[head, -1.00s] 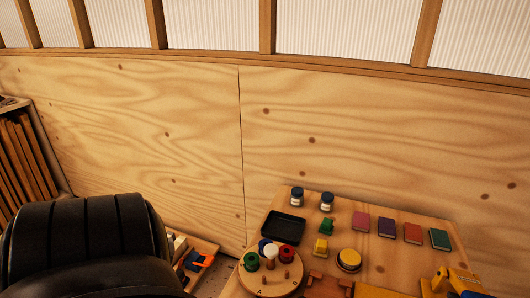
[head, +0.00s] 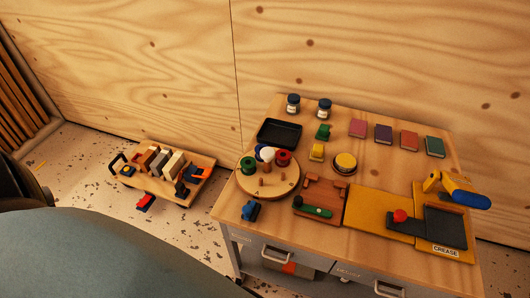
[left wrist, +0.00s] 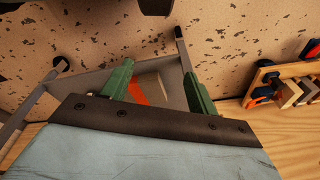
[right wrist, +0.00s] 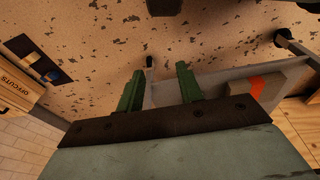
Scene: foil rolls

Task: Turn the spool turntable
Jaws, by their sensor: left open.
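The spool turntable (head: 284,189) is a round wooden disc on the left part of the workbench in the head view. A green spool (head: 248,166), a red spool (head: 283,158) and a white and blue spool (head: 264,153) stand toward its far side; short wooden pegs show nearer the front. Neither gripper shows in the head view. My left gripper (left wrist: 158,78) has its green fingers apart with nothing between them, with a grey frame and orange patch beyond. My right gripper (right wrist: 158,80) also has its fingers apart and empty. The turntable is not visible in either wrist view.
The workbench (head: 385,180) also carries a black tray (head: 279,134), a blue clamp-like item (head: 251,210) left of a brown wooden fixture (head: 318,203), and a yellow-blue tool (head: 457,189). A low wooden cart (head: 160,185) with several blocks stands on the floor to the left.

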